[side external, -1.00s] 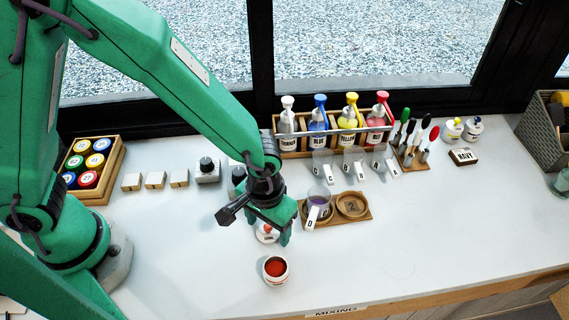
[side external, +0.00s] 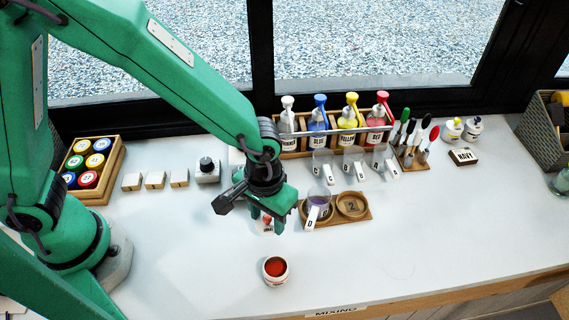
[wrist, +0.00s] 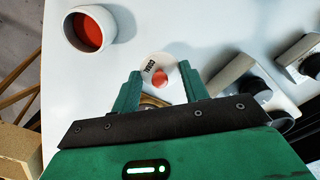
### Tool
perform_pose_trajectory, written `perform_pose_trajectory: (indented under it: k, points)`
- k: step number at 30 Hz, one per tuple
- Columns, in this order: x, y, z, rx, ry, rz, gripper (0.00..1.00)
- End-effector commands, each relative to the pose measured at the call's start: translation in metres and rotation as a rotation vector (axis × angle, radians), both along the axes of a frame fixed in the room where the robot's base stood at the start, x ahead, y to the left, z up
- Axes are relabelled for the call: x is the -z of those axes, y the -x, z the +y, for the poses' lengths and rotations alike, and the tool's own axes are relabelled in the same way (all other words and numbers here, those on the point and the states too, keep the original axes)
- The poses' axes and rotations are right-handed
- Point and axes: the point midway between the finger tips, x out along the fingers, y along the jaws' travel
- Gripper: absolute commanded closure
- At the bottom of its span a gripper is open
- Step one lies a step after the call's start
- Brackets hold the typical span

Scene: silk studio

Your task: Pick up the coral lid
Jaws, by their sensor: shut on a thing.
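The coral lid (wrist: 150,62) is a white disc with a coral spot and a "CORAL" label. In the wrist view it sits between the two green fingertips of my gripper (wrist: 162,80), which is shut on it. In the side view the lid (side external: 264,227) is partly hidden under my gripper (side external: 267,222), and it appears slightly raised above the white table. An open white jar with red-orange contents (side external: 275,270) stands apart in front of the gripper; it also shows at the upper left in the wrist view (wrist: 88,30).
A wooden holder (side external: 362,213) with a purple cup (side external: 319,201) stands just right of my gripper. Pump bottles in a rack (side external: 335,140), clear cups and a brush stand (side external: 412,160) are behind. Small blocks (side external: 155,180) are at the left. The front right of the table is clear.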

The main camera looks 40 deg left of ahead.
Motion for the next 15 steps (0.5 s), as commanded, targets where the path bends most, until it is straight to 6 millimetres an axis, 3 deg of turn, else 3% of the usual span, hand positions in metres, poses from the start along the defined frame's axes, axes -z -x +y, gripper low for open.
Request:
perform_pose_trajectory:
  k: [2, 15]
  points:
    - [-0.012, 0.004, -0.002, 0.003, 0.003, -0.003, 0.77]
    - [-0.056, 0.077, -0.028, 0.006, 0.002, -0.001, 0.77]
